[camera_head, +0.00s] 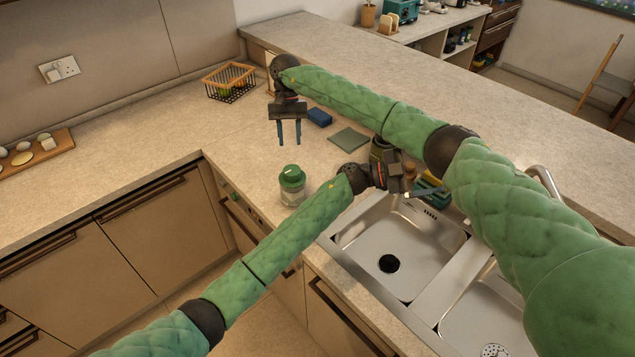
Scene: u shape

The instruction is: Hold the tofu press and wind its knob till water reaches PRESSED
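The tofu press (292,193) looks like a clear, squat container with a green top and knob. It stands upright on the counter near the inner corner, left of the sink. Its water level and any PRESSED mark are too small to read. My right gripper (290,143) reaches across from the right and hangs above and behind the press. Its two blue fingers point down, apart, with nothing between them. My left gripper (398,181) is right of the press, near the sink's back edge.
A double steel sink (364,232) lies right of the press. A blue block (320,117) and a grey-green mat (349,139) lie behind it. A wire basket (230,83) stands further back. A wooden tray (37,152) is far left. The counter left of the press is clear.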

